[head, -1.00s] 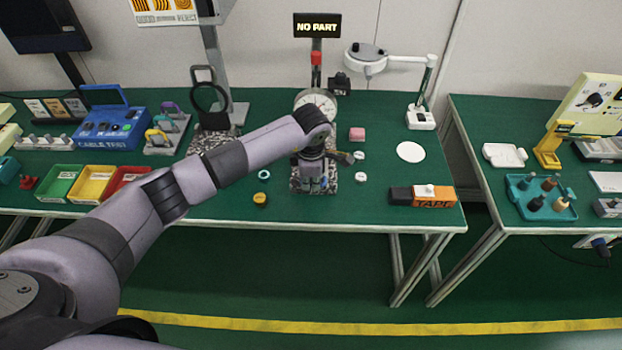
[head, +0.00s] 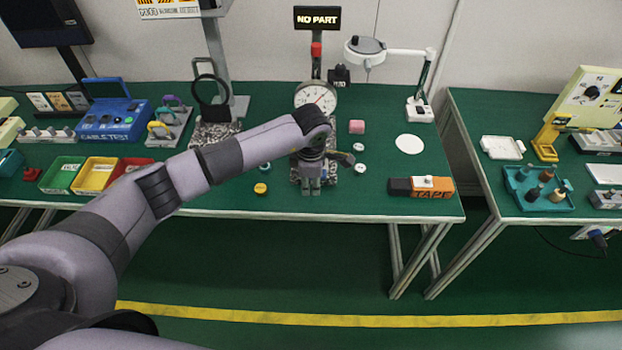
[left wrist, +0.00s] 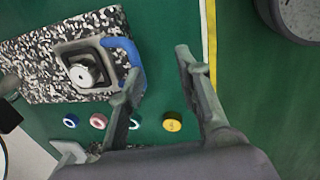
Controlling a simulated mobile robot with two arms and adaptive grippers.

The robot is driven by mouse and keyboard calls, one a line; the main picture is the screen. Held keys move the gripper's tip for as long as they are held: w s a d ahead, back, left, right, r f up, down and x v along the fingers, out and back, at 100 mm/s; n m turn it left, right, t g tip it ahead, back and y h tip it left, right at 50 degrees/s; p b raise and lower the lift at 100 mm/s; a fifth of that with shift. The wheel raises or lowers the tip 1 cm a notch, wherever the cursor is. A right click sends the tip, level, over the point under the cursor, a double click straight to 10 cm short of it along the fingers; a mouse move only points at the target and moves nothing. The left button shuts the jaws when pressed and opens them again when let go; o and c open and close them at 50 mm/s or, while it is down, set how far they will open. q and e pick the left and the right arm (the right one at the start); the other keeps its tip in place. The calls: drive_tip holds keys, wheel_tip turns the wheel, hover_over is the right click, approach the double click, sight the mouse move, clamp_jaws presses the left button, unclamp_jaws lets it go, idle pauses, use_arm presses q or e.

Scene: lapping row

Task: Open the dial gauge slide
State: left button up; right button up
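The dial gauge (head: 315,97) shows its round white face in the head view, behind my left wrist. Its black-and-white speckled base (left wrist: 30,65) fills the upper left of the left wrist view. On the base is a grey square holder (left wrist: 65,57) with a round light piece in it. A blue handle-like part (left wrist: 129,52) curves along the holder's right side. My left gripper (left wrist: 158,63) is open, with one finger close beside the blue part; I cannot tell whether they touch. In the head view my left gripper (head: 312,187) covers most of the base. My right gripper is not in view.
A yellow disc (head: 260,188) and a teal ring (head: 264,168) lie left of the base. An orange TAPE box (head: 432,187) is near the front edge. A NO PART sign (head: 317,20) stands behind.

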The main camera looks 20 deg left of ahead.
use_arm(q)
drive_tip(key=shift+s+f, duration=0.15)
drive_tip(key=shift+f, duration=0.05)
wheel_tip(320, 180, up, 20)
drive_tip(key=s+p, duration=0.2)
drive_tip(key=p, duration=1)
drive_tip(key=shift+s+d+p, duration=0.35)
drive_tip(key=shift+s+d, duration=0.05)
drive_tip(key=shift+d, duration=0.05)
idle(0.5)
drive_tip(key=shift+b, duration=0.4)
